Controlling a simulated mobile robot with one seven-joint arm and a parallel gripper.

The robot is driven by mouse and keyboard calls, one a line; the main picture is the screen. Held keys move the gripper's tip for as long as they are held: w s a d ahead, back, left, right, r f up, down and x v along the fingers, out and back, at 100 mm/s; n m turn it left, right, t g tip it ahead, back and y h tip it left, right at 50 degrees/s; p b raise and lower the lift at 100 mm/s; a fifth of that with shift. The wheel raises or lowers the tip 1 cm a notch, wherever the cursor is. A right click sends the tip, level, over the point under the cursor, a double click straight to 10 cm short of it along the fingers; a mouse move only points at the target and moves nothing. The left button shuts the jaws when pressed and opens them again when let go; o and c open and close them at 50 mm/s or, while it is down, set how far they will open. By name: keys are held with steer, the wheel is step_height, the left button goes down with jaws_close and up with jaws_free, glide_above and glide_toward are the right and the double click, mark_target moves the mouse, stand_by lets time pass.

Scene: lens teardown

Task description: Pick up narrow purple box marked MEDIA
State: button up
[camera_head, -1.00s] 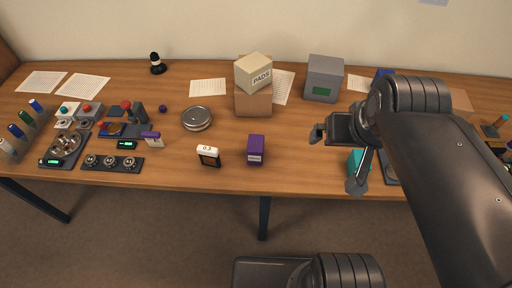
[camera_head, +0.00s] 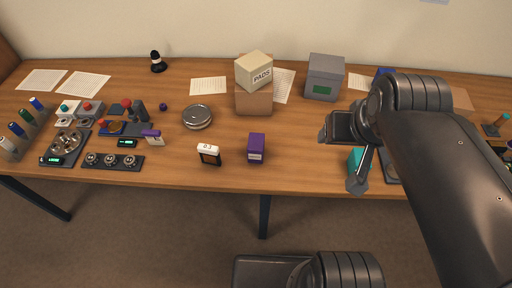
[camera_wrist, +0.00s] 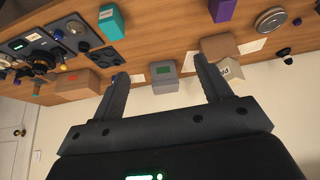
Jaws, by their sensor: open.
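The narrow purple box (camera_head: 256,148) stands upright near the table's front edge, with a pale label low on its front that is too small to read. In the wrist view the purple box (camera_wrist: 221,10) shows at the top, partly cut off by the frame. My gripper (camera_head: 322,135) is to the right of the box and apart from it. In the wrist view my gripper (camera_wrist: 160,78) has its two fingers spread wide with nothing between them.
A cardboard box with a PADS box (camera_head: 254,72) on it stands behind the purple box. A white-topped holder (camera_head: 208,154) stands to its left. A grey box (camera_head: 324,78) is at the back, and a teal box (camera_head: 358,160) is by my arm.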

steer(key=g, duration=0.5)
glide_above(257, 138)
steer(key=shift+m, duration=0.3)
step_height(257, 138, down, 17)
steer(key=shift+s+d, duration=0.1)
steer(key=shift+d, duration=0.05)
steer(key=shift+f+g, duration=0.25)
steer(key=shift+g, duration=0.05)
steer(key=f, duration=0.5)
steer(key=shift+a+f, duration=0.2)
steer(key=shift+s+f, duration=0.15)
steer(key=shift+f, duration=0.75)
steer(key=shift+s+f, duration=0.2)
steer(key=shift+f, duration=0.7)
steer(key=shift+s+f, duration=0.15)
steer(key=shift+f, duration=0.75)
